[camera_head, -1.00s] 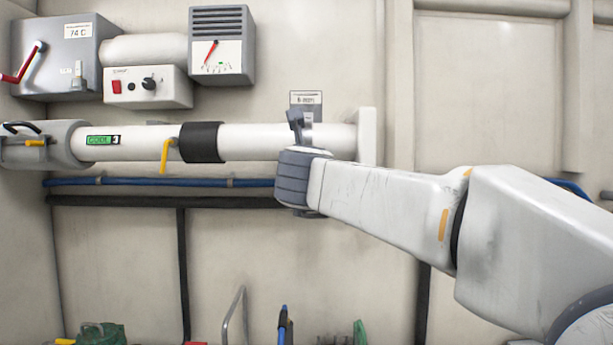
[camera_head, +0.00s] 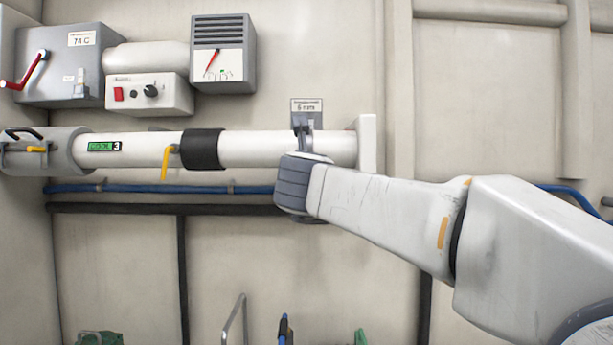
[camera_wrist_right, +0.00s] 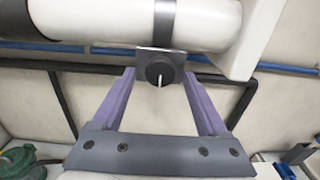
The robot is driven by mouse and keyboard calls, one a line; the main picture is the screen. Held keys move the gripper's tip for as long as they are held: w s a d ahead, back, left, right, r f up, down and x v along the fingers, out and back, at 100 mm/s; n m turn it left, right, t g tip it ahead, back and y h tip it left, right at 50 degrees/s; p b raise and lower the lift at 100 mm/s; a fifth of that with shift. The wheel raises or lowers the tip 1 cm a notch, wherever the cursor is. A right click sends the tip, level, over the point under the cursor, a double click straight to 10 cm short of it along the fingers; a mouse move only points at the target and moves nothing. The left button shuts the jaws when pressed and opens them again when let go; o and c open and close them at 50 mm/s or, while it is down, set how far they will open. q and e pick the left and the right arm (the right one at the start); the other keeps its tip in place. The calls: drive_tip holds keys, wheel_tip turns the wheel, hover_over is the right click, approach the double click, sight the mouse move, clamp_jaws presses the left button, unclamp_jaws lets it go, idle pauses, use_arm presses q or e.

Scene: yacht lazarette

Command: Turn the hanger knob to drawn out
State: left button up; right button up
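The hanger knob (camera_wrist_right: 158,70) is a round black knob with a white pointer line, on a small grey plate below the white pipe. In the right wrist view the line points down toward the gripper's palm. My right gripper (camera_wrist_right: 159,74) is open, with one finger on each side of the knob and visible gaps between. In the head view the right gripper (camera_head: 303,150) is in front of the pipe's right part, and the knob is hidden. My left gripper is not in view.
The white pipe (camera_head: 255,147) carries a black sleeve (camera_head: 202,149) and a yellow lever (camera_head: 166,160). A small placard (camera_head: 307,105) is above it. A blue hose (camera_head: 130,188) runs below. Grey boxes and a gauge (camera_head: 223,60) hang at upper left.

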drive_tip(key=shift+s, duration=0.1)
drive_tip(key=s+b, duration=0.2)
drive_tip(key=s, duration=0.8)
drive_tip(key=shift+s, duration=0.15)
